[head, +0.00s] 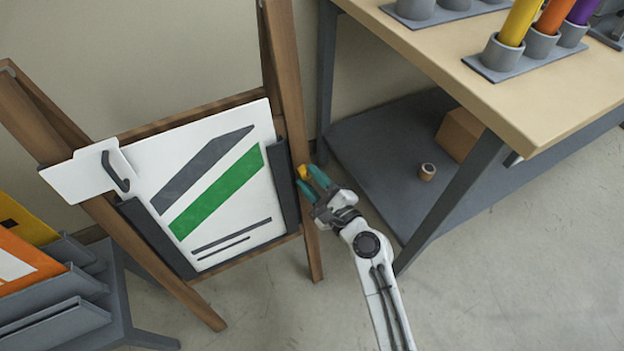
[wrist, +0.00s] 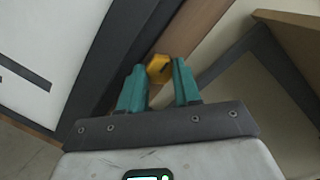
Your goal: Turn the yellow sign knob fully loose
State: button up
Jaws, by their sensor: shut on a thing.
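The yellow knob (head: 303,171) is at the right edge of the sign's frame, beside the wooden easel leg. In the wrist view the yellow knob (wrist: 159,69) sits between my fingertips, with a dark mark on its face. My gripper (head: 312,178), with teal fingers, is shut on the knob; the wrist view shows the gripper (wrist: 158,75) with a finger on each side of it. The white sign (head: 225,170) has a grey stripe, a green stripe and thin dark lines. It stands in a dark frame on the easel (head: 290,80). The knob's shaft is hidden.
A workbench (head: 500,100) with coloured rolls in grey cups stands at the right. Its lower shelf (head: 390,165) holds a cardboard box (head: 460,135) and a small roll (head: 427,172). A rack (head: 60,310) with coloured panels is at the lower left. Floor is clear at lower right.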

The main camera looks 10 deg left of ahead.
jog(key=n+g, duration=0.1)
jog(key=n, duration=0.3)
jog(key=shift+n, duration=0.4)
jog(key=n+g, duration=0.1)
jog(key=n, duration=0.3)
jog(key=shift+r+n, duration=0.15)
jog(key=shift+n, duration=0.15)
jog(key=n+h, duration=0.1)
jog(key=n, duration=0.3)
jog(key=shift+g, duration=0.4)
jog(key=n+p, duration=0.1)
jog(key=n, duration=0.3)
jog(key=shift+r+h, duration=0.1)
jog(key=shift+h, duration=0.2)
jog(key=shift+n, duration=0.3)
jog(key=o, duration=1.1)
jog(key=shift+c, duration=0.2)
jog(key=shift+r, duration=0.1)
jog(key=p+v, duration=0.2)
jog(key=v, duration=0.8)
jog(key=shift+s+d+r, duration=0.2)
jog(key=shift+d, duration=0.1)
